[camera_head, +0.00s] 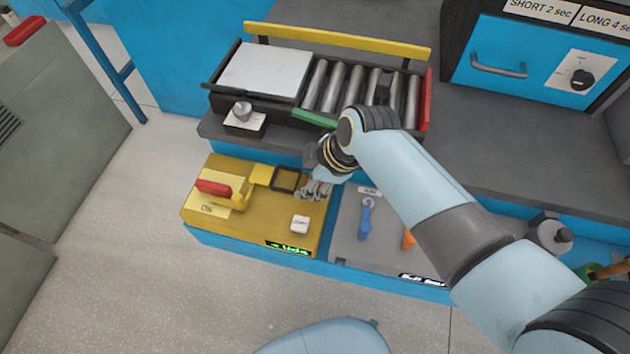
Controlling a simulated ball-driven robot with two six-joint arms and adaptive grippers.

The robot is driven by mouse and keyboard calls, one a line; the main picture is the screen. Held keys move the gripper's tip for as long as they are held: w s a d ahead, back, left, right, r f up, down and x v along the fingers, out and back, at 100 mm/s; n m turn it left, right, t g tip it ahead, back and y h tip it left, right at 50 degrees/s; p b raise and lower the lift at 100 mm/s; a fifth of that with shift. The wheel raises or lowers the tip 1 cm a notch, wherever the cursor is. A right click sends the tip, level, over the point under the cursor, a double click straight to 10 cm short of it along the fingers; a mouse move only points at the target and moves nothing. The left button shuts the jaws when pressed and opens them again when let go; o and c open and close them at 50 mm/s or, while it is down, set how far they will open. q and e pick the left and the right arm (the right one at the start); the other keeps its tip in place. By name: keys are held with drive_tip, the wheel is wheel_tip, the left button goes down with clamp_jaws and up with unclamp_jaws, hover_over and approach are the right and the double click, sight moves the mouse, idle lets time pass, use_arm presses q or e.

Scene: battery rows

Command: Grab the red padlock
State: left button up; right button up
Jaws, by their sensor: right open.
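I cannot make out a clear red padlock in this view; it may be hidden behind my right gripper or arm. My right gripper (316,189) is open. It reaches down over the right side of the yellow panel (260,232), beside a dark square frame (285,179). Its fingers are small here, and whether they touch anything is unclear. A red handle (213,188) sits on a yellow lever at the panel's left, by an "ON" label. My left gripper is not in view.
A grey panel with a blue wrench-shaped piece (366,218) and an orange piece (408,239) lies right of the yellow one. Behind stands a roller conveyor with a yellow rail (335,40). A blue cabinet (535,60) stands at the back right.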

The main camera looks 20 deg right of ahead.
drive_tip(key=shift+s, duration=0.1)
clamp_jaws()
idle(0.4)
